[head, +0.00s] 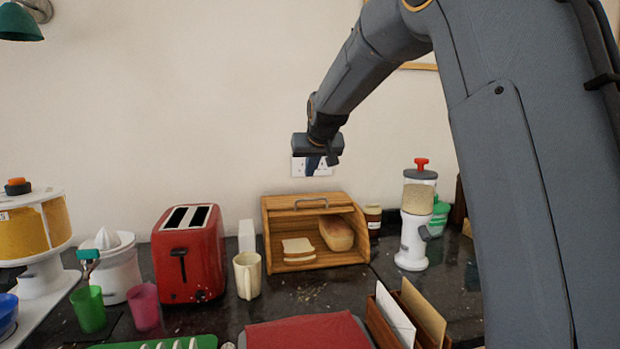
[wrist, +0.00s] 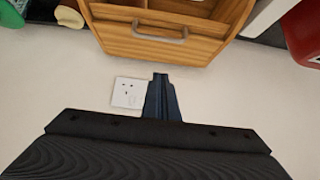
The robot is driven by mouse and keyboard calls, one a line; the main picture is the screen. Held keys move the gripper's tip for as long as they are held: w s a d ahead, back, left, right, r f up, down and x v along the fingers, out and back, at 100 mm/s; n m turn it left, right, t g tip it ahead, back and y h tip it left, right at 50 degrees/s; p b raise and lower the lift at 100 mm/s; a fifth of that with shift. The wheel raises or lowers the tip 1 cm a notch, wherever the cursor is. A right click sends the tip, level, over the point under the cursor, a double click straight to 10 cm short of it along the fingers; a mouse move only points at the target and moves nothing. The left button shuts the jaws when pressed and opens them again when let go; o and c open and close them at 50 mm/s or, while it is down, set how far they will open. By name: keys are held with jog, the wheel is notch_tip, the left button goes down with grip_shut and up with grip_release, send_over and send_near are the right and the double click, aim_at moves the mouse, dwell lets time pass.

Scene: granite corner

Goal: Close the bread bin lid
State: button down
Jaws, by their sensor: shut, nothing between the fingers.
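The wooden bread bin (head: 282,262) stands on the dark counter against the wall, its front open. Its slatted lid (head: 285,204) is rolled up at the top, with a metal handle (head: 311,203) near the upper edge. Sliced bread (head: 298,251) and a loaf (head: 337,234) lie inside. In the wrist view the bin (wrist: 150,48) appears at the top with its handle (wrist: 160,36). My gripper (head: 325,163) is above the bin, apart from it, in front of the wall socket. It also shows in the wrist view (wrist: 160,78), its fingers together and empty.
A red toaster (head: 190,262) and a cream mug (head: 247,276) stand left of the bin. A jar (head: 372,220) and a white grinder (head: 412,242) stand right of it.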

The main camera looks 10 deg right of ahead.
aim_at(309, 199)
jog(key=p+x, duration=0.1)
jog(key=x, duration=0.7)
jog(key=shift+p, duration=0.4)
jog(key=shift+f, duration=0.3)
jog(key=shift+s+f+p, duration=0.2)
jog(key=shift+s+p, duration=0.05)
jog(key=shift+s, duration=0.25)
jog(key=shift+s+f+p, duration=0.15)
jog(key=shift+s+p, duration=0.1)
jog(key=shift+s, duration=0.25)
jog(key=shift+s+f, duration=0.45)
jog(key=shift+s, duration=0.15)
